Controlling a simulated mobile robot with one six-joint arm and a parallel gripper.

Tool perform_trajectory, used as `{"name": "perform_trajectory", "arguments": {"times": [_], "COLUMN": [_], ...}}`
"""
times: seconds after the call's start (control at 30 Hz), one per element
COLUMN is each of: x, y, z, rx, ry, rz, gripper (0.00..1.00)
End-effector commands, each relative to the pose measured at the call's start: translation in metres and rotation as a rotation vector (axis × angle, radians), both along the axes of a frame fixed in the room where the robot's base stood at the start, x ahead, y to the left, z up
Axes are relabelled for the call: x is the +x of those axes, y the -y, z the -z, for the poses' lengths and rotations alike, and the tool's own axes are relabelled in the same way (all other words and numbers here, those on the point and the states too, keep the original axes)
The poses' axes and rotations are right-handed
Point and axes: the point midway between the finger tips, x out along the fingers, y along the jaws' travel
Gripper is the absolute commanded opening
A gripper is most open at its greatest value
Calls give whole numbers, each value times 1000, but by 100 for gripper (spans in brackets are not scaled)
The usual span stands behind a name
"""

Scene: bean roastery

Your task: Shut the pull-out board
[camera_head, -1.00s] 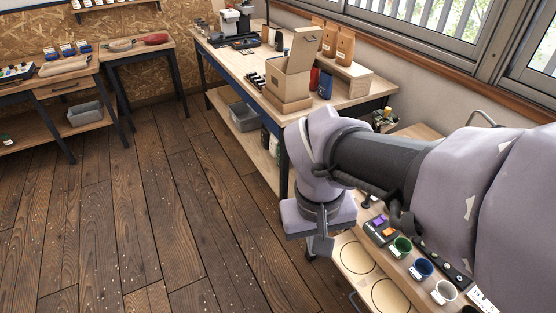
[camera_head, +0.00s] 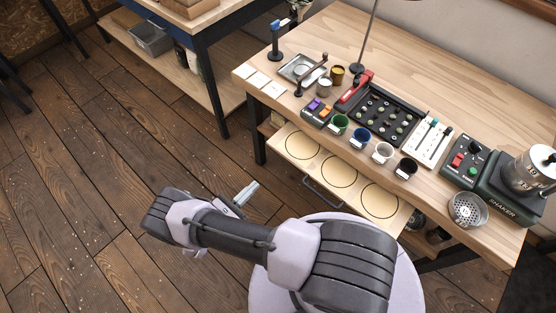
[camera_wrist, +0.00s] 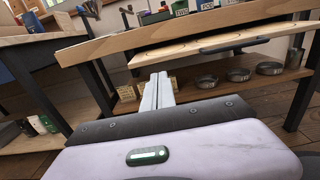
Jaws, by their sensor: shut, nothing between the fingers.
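The pull-out board (camera_head: 345,186) is a pale wooden panel with several dark circle outlines, sticking out from under the front edge of the wooden table. Its dark bar handle (camera_head: 323,192) is on its front edge. In the wrist view the board (camera_wrist: 176,56) shows from low down, with its handle (camera_wrist: 233,44) on the right. My gripper (camera_head: 247,193) is in front of the table, left of the board's front edge and apart from it. In the wrist view its fingers (camera_wrist: 157,84) are together and empty, pointing toward the table below the board.
The wooden table (camera_head: 430,70) holds cups, a sorting tray (camera_head: 378,115), a switch box (camera_head: 468,160) and a shaker (camera_head: 528,178). A lower shelf (camera_wrist: 215,88) under it holds round tins. A workbench (camera_head: 185,90) stands at the left. The floor (camera_head: 90,180) at the left is clear.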

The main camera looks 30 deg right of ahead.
Motion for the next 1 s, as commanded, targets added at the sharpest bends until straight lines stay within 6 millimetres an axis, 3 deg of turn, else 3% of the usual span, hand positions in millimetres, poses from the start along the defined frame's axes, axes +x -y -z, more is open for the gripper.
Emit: {"name": "perform_trajectory", "arguments": {"times": [0.17, 0.6, 0.8, 1.0], "x": [7, 38, 46, 47], "y": [23, 111, 129, 131], "z": [1, 2, 1, 0], "rx": [-3, -1, -1, -1], "ry": [-3, -3, -3, -3], "rz": [0, 3, 0, -1], "gripper": [0, 0, 0, 0]}}
